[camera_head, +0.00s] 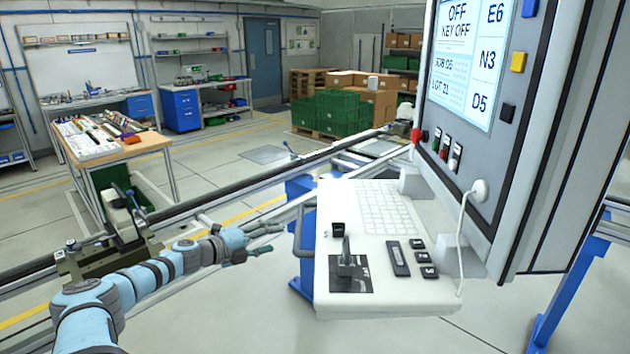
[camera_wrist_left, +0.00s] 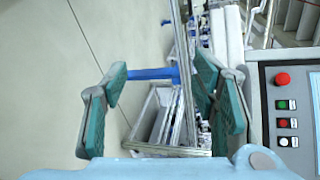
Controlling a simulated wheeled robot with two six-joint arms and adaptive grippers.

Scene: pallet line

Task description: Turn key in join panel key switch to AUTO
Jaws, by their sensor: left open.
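The panel (camera_head: 478,165) stands at the right of the head view, its screen (camera_head: 462,55) reading "OFF" and "KEY OFF". Its face carries a red mushroom button (camera_head: 415,135) and a short row of small controls (camera_head: 445,147). In the wrist view the panel (camera_wrist_left: 308,125) shows the red button (camera_wrist_left: 282,79) with green, red and white buttons (camera_wrist_left: 283,123) below it. I cannot make out a key or which control is the key switch. My left gripper (camera_head: 265,239) is open and empty, left of the panel's shelf, apart from it. It also shows in the wrist view (camera_wrist_left: 158,78).
The white shelf (camera_head: 385,290) juts out with a keyboard (camera_head: 392,205), a black lever (camera_head: 347,262) and a side handle (camera_head: 299,232). A white cable hangs from a plug (camera_head: 480,190). A conveyor rail (camera_head: 240,190) runs behind my left arm.

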